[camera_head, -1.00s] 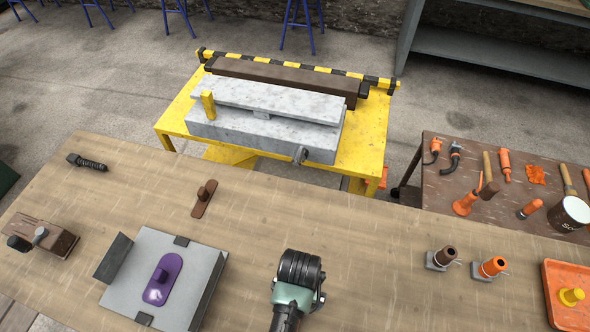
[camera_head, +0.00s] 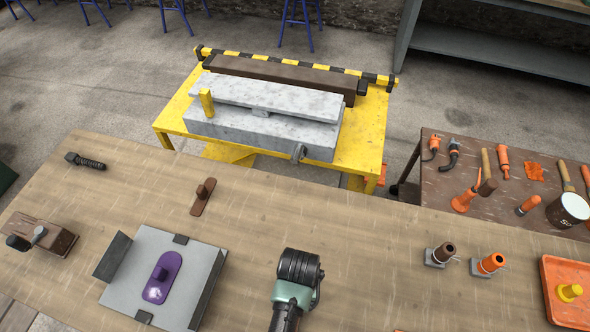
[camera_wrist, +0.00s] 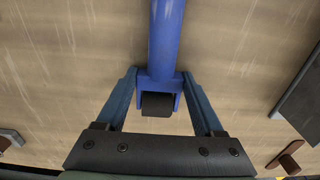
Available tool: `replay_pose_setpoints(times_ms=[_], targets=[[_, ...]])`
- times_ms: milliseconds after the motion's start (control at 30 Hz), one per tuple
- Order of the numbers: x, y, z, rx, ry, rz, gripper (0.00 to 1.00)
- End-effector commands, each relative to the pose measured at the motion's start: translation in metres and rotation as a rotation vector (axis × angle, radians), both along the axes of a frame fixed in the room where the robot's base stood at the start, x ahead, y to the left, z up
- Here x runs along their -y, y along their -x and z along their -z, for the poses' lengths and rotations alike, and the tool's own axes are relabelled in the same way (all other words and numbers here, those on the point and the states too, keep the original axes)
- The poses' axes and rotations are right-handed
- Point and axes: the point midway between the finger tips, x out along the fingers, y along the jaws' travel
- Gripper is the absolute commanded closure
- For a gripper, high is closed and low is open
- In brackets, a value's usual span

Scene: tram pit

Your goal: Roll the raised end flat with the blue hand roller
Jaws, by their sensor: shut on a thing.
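In the wrist view my gripper (camera_wrist: 159,78) is shut on the blue hand roller (camera_wrist: 166,40), with one finger on each side of its bracket. The roller's dark drum (camera_wrist: 157,104) sits between the fingers, and its blue shaft runs to the top edge. The roller is over the bare wooden bench; I cannot tell whether it touches. In the head view my wrist hides the fingers and roller. A purple strip with a raised knob (camera_head: 161,278) lies on a grey plate (camera_head: 195,262) to the left. I cannot make out clearly which end is raised.
A brown strip with a knob (camera_head: 203,196) and a dark bolt (camera_head: 85,161) lie on the wooden bench (camera_head: 340,215). A brown block (camera_head: 52,235) is at the left. Two small cylinders and an orange tray (camera_head: 552,265) are at the right.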

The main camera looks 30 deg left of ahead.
Motion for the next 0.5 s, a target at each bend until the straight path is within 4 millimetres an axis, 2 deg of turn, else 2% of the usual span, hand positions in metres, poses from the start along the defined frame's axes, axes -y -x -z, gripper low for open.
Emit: replay_pose_setpoints(times_ms=[233, 500], targets=[[-0.001, -0.001, -0.012, 0.004, -0.001, -0.001, 0.95], [0.000, -0.002, -0.061, 0.006, -0.001, -0.001, 0.95]])
